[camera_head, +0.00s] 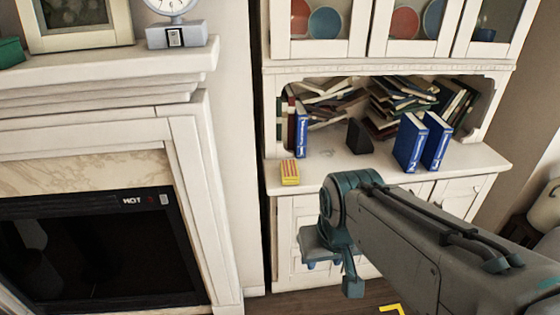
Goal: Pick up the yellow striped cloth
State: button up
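The yellow striped cloth (290,172) shows as a small yellow, block-like item with red stripes. It lies on the white cabinet's counter, near its front left corner. My gripper (333,269) hangs below the end of my arm, lower in the picture than the cloth and a little to its right. Its fingers point down and stand apart, with nothing seen between them. The gripper is not touching the cloth.
The cabinet counter (334,168) also holds blue books (410,143), a dark wedge (359,137) and leaning books behind. A fireplace (95,245) stands left, with a clock (172,12) on its mantel. The counter right around the cloth is clear.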

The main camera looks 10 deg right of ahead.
aim_at(289, 173)
jog(key=z, duration=0.15)
jog(key=i, duration=1.35)
jog(key=z, duration=0.45)
